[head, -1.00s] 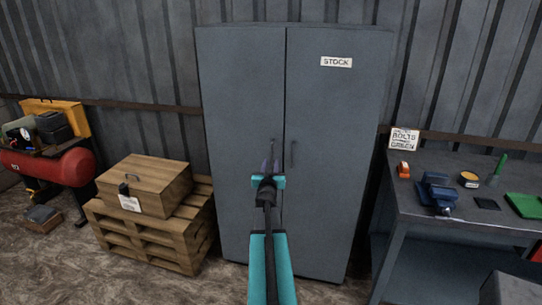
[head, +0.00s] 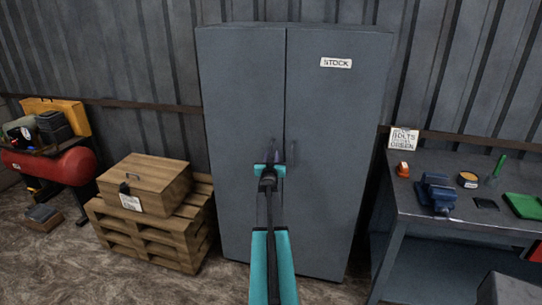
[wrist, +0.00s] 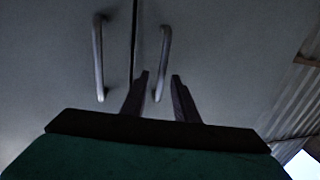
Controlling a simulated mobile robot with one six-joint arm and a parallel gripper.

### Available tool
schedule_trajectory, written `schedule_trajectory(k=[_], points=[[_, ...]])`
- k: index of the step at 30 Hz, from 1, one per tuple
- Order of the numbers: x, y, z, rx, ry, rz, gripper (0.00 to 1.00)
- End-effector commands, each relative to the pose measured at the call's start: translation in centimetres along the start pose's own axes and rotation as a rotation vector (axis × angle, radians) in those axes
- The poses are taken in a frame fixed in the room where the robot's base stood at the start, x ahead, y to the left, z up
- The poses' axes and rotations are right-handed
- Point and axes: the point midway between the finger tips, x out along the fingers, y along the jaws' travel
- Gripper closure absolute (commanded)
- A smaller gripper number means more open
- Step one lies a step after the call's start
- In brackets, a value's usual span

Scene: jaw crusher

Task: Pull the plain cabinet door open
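The plain cabinet door (head: 240,110) is the grey left leaf, without a label, and looks shut. Its slim handle (head: 272,147) is near the middle seam, partly hidden by my gripper (head: 269,168). The wrist view seems turned over, with the plain door's handle (wrist: 163,55) apparently the right-hand one. There my gripper (wrist: 161,76) is open, its fingertips on either side of the lower part of that handle in the picture. The depth left between fingers and handle is unclear, and no grip shows. The other handle (wrist: 98,57) stands clear of the fingers.
The right door bears a STOCK label (head: 336,63) and its own handle (head: 292,152). A wooden box (head: 147,182) on pallets (head: 150,235) stands left of the cabinet. A workbench (head: 430,210) with a blue vise (head: 437,194) stands close on the right. Floor shows between pallets and bench.

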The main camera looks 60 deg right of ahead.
Motion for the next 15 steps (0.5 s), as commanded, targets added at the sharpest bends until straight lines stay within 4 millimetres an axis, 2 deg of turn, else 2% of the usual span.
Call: schedule_trajectory(k=[4,15], points=[[0.73,0.01,0.01,0.0,0.0,0.0,0.73],[0.86,-0.01,0.03,0.0,0.0,0.0,0.73]])
